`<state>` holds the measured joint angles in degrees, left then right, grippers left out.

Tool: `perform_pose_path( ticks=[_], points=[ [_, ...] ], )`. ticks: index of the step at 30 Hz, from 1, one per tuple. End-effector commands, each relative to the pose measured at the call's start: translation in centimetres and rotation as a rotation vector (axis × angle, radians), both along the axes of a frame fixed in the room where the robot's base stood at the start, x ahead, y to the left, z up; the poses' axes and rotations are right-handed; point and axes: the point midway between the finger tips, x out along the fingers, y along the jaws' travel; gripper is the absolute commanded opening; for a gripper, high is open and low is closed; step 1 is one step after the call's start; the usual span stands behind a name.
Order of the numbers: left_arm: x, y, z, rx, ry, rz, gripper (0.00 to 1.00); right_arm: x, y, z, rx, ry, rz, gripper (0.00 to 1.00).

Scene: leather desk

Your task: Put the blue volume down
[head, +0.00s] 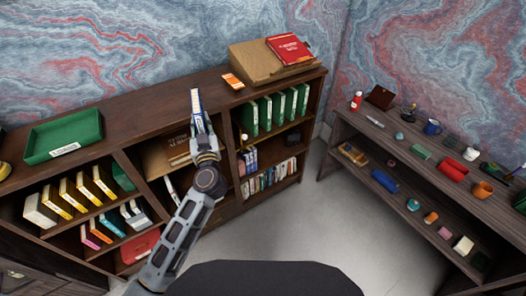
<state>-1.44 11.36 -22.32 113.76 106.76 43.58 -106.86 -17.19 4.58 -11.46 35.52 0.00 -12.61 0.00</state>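My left gripper (201,128) reaches up from the bottom left, in front of the dark wooden bookcase. It appears shut on a narrow upright book with blue and white on it, the blue volume (196,101). The book is seen nearly edge-on above the fingers, in front of the bookcase top (150,103). I cannot tell whether it touches the wood. The fingers hide its lower part. My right gripper is not in view.
A green tray (98,125) stands on the bookcase top at left. A wooden slanted stand (249,66) with a red book (289,50) is at right, beside an orange card (233,81). Green binders (265,113) fill a shelf below. A cluttered side shelf (345,128) stands at right.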

Motion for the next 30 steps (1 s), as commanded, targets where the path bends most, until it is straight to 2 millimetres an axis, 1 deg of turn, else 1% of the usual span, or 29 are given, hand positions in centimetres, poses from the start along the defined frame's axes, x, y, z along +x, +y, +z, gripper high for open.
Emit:
perform_pose_path(
  ticks=[1,15,25,30],
  points=[
    [-0.6,0.0,-0.7,0.004,0.001,-0.015,0.00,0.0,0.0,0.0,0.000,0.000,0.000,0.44],
    [-5.6,0.2,-8.0,0.004,0.003,-0.144,0.00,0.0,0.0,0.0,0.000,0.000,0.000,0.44],
    [-8.8,0.4,-12.5,0.004,0.001,-0.225,0.00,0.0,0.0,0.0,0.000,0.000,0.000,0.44],
    [-9.9,0.4,-14.1,0.003,0.000,-0.254,0.00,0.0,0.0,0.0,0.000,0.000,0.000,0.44]
  ],
)
